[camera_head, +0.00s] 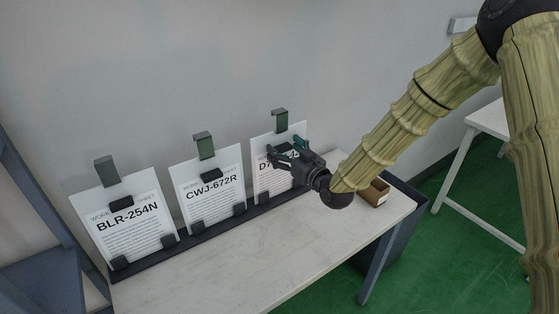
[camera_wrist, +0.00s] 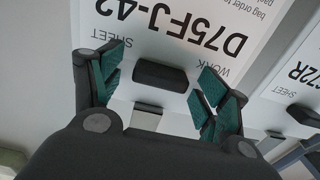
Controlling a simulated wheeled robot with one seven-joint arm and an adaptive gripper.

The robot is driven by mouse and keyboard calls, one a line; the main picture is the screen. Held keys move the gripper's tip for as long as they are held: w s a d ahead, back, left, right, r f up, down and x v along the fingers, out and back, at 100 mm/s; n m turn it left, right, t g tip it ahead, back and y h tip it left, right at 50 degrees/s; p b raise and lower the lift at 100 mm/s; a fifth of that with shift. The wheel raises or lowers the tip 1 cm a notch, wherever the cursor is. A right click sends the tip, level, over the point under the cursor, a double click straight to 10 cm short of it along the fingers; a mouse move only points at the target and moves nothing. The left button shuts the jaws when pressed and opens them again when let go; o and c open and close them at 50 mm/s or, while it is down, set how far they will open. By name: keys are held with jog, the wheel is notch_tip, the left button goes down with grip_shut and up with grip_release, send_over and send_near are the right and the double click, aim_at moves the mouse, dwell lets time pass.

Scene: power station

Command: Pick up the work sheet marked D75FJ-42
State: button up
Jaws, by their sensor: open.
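The work sheet marked D75FJ-42 (camera_head: 265,178) stands in the rack at the right end of the row, partly hidden behind my gripper. In the wrist view the sheet (camera_wrist: 185,62) shows upside down, its code readable. A dark clip block (camera_wrist: 160,75) on its top part lies between my fingers. A green-grey hook tab (camera_head: 280,120) rises above its top edge. My gripper (camera_head: 282,153) is open in front of the sheet's upper part. In the wrist view its teal finger pads (camera_wrist: 158,90) stand on both sides of the block. I cannot tell whether they touch the sheet.
Sheets CWJ-672R (camera_head: 212,199) and BLR-254N (camera_head: 128,236) stand to the left in the same dark rack (camera_head: 210,234) on the white table (camera_head: 260,256). A small brown box (camera_head: 375,193) sits at the table's right end. The table's front is clear.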

jog(key=c, duration=1.6)
